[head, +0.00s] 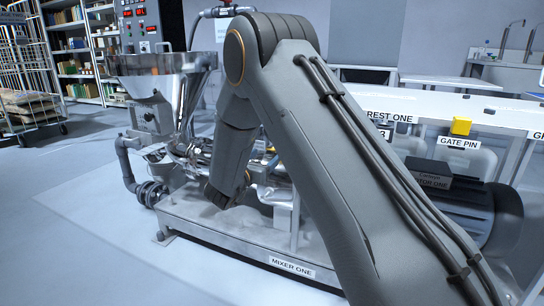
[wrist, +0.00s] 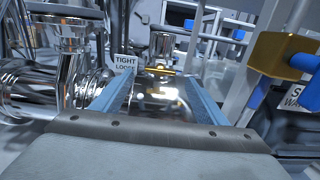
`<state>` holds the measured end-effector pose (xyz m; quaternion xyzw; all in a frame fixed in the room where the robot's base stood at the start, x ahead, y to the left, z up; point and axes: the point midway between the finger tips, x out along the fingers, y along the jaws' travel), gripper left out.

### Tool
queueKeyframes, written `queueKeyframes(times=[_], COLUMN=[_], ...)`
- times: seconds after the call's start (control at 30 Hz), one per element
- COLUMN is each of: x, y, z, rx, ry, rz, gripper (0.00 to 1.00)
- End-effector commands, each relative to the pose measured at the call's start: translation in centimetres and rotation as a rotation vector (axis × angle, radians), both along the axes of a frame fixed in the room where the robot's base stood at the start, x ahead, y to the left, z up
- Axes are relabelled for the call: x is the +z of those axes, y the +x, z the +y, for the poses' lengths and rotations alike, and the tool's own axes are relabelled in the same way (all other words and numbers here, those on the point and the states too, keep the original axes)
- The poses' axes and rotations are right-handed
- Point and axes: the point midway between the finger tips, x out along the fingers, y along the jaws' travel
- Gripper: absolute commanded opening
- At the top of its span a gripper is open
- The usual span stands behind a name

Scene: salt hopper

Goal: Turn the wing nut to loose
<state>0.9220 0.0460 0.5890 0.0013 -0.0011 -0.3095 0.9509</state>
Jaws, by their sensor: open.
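In the wrist view, a small gold-coloured bar (wrist: 160,70), which looks like the wing nut, sits on shiny metal pipework. A white sign (wrist: 124,63) reading TIGHT and LOOSE stands just left of it. My gripper (wrist: 165,85) is open, with one blue-lined finger on each side of the metal part below the bar. Whether either finger touches it, I cannot tell. In the head view my own arm hides the wing nut, and the fingers do not show clearly. My arm reaches down to the machine labelled MIXER ONE (head: 292,267).
A steel hopper (head: 160,85) rises at the left of the machine. A gold and blue fitting (wrist: 283,55) is close on the right in the wrist view.

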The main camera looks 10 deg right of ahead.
Motion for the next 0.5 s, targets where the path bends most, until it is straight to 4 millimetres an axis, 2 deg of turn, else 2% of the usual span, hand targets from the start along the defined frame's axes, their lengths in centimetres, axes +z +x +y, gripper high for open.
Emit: queueKeyframes(times=[0.3, 0.5], x=[-0.1, 0.0], y=[3.9, 5.4], z=[-3.0, -4.1], rx=[-0.002, 0.0], ry=[0.0, -0.001], rz=[0.0, 0.002], gripper=[0.67, 0.67])
